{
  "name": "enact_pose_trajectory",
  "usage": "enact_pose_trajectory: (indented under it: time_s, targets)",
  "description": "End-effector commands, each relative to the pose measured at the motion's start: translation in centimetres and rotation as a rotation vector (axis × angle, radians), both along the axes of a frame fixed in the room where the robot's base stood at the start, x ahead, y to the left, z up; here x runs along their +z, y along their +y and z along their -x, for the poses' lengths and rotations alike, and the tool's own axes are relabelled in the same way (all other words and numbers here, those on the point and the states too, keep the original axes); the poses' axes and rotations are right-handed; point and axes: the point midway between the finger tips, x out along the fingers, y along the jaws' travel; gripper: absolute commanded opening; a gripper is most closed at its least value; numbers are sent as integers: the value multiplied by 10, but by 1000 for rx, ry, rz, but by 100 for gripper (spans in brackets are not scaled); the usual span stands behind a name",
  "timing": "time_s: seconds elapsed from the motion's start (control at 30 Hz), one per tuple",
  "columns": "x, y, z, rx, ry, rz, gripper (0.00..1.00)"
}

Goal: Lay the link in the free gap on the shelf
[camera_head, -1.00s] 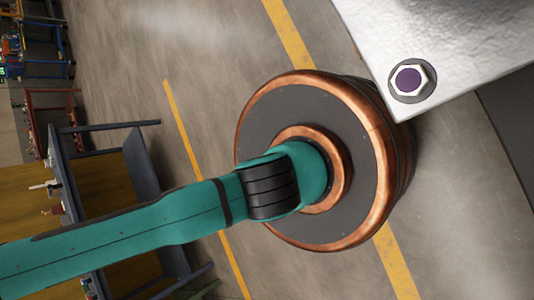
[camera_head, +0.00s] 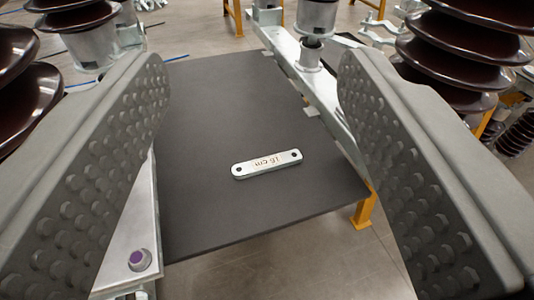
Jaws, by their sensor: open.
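A small silver link (camera_head: 267,164), a flat bar with rounded ends and a hole near each end, lies flat on a dark grey board (camera_head: 215,110). It bears upside-down lettering that is hard to read. My gripper (camera_head: 250,75) is open, its two grey studded jaws wide apart at the left and right of the camera view. The link shows between the jaws, beyond and below them, and nothing touches it. I cannot pick out a free gap on a shelf, nor tell whether this board is the shelf.
Brown ribbed insulators stand at the upper left (camera_head: 85,20) and upper right (camera_head: 455,60). A metal beam (camera_head: 315,85) runs along the board's right side. A metal plate with a bolt (camera_head: 139,259) is at the lower left. A yellow leg (camera_head: 362,207) stands under the board's right corner.

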Motion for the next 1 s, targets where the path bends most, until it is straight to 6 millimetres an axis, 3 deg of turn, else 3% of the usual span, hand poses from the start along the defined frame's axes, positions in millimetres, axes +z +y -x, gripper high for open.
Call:
enact_pose_trajectory:
  time_s: [0.17, 0.6, 1.0]
  targets:
    - [-12, 5, -30, 30, 118, 146, 55]
    - [-68, 21, -120, 250, 546, 734, 55]
    - [-118, 32, -179, 558, 861, 1184, 55]
